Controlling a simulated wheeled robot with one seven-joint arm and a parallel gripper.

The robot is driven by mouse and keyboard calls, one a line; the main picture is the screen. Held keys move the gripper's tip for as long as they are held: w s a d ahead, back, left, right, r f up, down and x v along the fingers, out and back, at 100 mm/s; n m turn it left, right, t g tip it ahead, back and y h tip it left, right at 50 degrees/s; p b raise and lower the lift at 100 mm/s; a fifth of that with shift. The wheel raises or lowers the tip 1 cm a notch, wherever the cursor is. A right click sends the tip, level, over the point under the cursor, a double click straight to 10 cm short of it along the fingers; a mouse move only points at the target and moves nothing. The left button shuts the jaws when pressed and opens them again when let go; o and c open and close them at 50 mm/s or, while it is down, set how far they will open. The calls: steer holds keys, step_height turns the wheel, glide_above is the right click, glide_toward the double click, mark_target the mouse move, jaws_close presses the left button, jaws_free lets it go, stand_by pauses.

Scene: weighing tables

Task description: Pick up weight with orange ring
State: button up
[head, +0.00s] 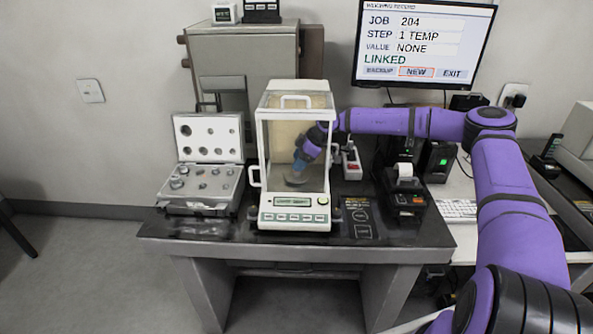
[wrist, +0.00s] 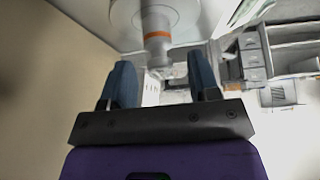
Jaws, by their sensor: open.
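The weight with the orange ring (wrist: 157,36) shows in the wrist view as a grey metal cylinder with an orange band. It stands on the round pale pan (wrist: 185,17) inside the glass balance (head: 294,208). My gripper (wrist: 161,75) is open, one blue finger on each side. The weight's knob end lies just beyond and between the fingertips, with no contact visible. In the head view my gripper (head: 299,166) reaches into the balance chamber from the right, low over the pan. The weight cannot be made out clearly there.
An open weight case (head: 201,188) with several weights stands left of the balance. A small printer (head: 404,200) stands to its right. The balance's glass walls and top frame closely surround my gripper. A monitor (head: 424,45) hangs behind the arm.

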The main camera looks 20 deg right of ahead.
jaws_close()
steer(key=shift+r, duration=0.2)
